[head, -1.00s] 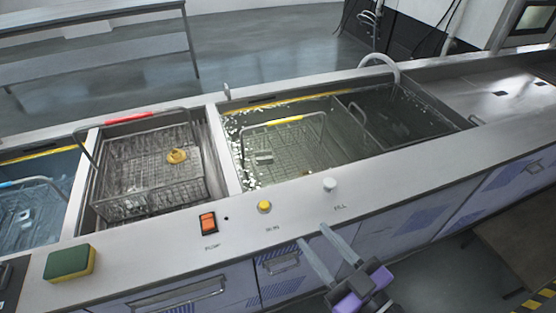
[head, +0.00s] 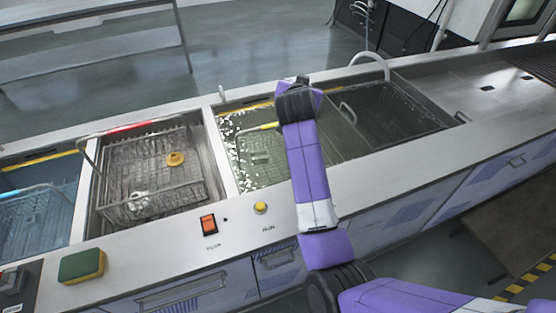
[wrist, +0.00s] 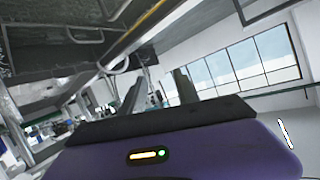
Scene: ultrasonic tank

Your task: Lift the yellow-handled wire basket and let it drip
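The wire basket (head: 258,160) sits in the bubbling, greenish middle tank (head: 236,188) in the head view. Its yellow handle grip (head: 269,126) shows above it, just left of my arm. My purple arm stands over the front counter and crosses the right part of this tank, hiding part of the basket. I see no contact between the gripper and the basket.
A red-handled basket (head: 150,200) with a yellow ring (head: 175,159) stands left. A blue-handled basket (head: 36,220) is at far left. A sponge (head: 82,266), orange switch (head: 208,224) and yellow button (head: 261,207) sit on the front counter.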

